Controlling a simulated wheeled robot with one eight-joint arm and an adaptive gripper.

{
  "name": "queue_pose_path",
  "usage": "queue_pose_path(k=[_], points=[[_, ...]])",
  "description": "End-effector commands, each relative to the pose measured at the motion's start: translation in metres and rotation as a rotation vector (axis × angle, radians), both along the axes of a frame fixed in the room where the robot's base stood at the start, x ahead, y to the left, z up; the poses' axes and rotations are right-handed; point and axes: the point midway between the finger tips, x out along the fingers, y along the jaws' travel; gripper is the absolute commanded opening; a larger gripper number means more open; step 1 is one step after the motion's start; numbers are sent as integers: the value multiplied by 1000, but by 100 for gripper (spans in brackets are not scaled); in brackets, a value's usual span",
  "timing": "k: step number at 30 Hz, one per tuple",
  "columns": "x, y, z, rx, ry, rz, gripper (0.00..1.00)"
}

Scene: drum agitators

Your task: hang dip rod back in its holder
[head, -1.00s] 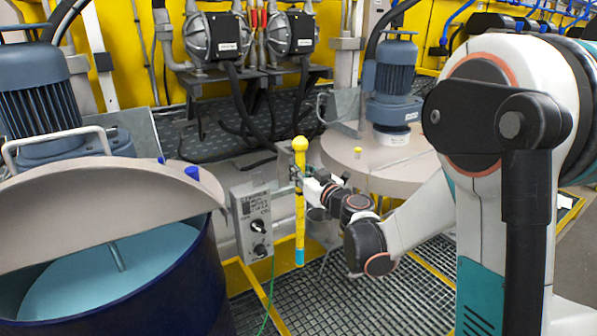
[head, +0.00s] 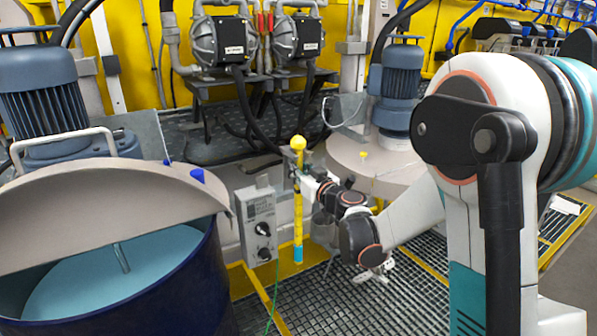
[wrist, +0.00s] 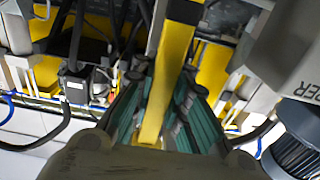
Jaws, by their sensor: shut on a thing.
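The dip rod (head: 298,215) is a yellow rod with a round yellow knob on top and a blue lower end. It hangs upright in the head view, beside the grey control box. My gripper (head: 300,182) is at the rod's upper part, coming from the right. In the wrist view the yellow rod (wrist: 168,85) runs between the teal finger pads of my gripper (wrist: 165,110), which is shut on it. A grey bracket-like part (head: 285,155) shows just behind the rod near the knob; I cannot tell whether it is the holder or whether the rod touches it.
A grey control box (head: 257,222) with dark knobs stands just left of the rod. An open blue drum (head: 170,285) with a half-raised beige lid (head: 110,205) is at the left. A closed drum lid (head: 375,165) with a blue motor (head: 398,85) is behind my arm. Grating covers the floor.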

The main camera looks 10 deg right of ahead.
Motion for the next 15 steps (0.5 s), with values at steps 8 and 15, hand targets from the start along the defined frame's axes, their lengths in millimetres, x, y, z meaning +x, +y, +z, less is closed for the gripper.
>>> queue_pose_path(k=[8, 15], points=[[7, 3, 0, 0, 0, 0, 0], [6, 2, -1, 0, 0, 0, 0]])
